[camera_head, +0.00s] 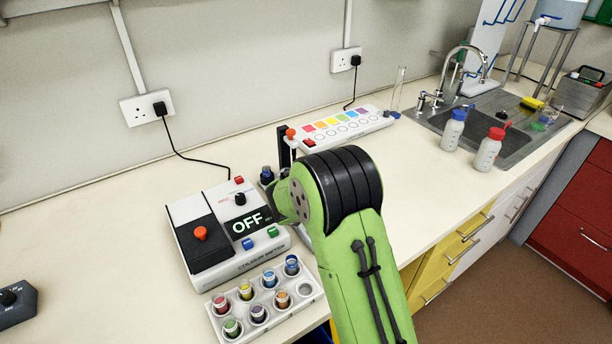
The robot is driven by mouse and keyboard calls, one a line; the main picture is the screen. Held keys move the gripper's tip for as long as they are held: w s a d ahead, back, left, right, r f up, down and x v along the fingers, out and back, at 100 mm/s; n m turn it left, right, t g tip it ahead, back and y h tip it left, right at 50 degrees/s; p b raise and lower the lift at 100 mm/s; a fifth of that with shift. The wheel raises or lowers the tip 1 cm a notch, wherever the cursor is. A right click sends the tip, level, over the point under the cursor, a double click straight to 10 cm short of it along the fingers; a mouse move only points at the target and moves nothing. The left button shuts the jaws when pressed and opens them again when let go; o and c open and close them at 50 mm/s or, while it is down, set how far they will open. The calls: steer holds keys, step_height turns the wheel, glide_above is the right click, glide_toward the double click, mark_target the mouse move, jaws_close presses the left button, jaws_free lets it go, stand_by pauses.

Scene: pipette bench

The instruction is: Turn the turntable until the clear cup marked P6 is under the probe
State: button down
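My green and black arm (350,220) fills the middle of the head view and hides the bench behind it. My gripper is not visible, so its fingers cannot be judged. A black upright post (285,150) with a red top stands just behind the arm; I cannot tell if it carries the probe. A small dark round item (267,174) shows left of the arm; I cannot tell what it is. The turntable and the clear cup marked P6 cannot be made out.
A colour meter (216,262) showing OFF sits left of the arm. In front of it, a white rack (311,289) holds several coloured cups and one empty hole. A colour strip box (347,128), two bottles (453,129) and a sink (515,140) stand behind.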

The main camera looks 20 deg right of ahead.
steer(key=shift+a, duration=0.1)
stand_by(0.5)
steer(key=c, duration=0.8)
jaws_free()
steer(key=shift+h, duration=0.3)
steer(key=shift+s, duration=0.1)
steer(key=b+v, duration=0.1)
steer(key=v, duration=1.4)
steer(key=shift+s+r, duration=0.2)
steer(key=shift+r, duration=0.05)
steer(key=shift+c, duration=0.4)
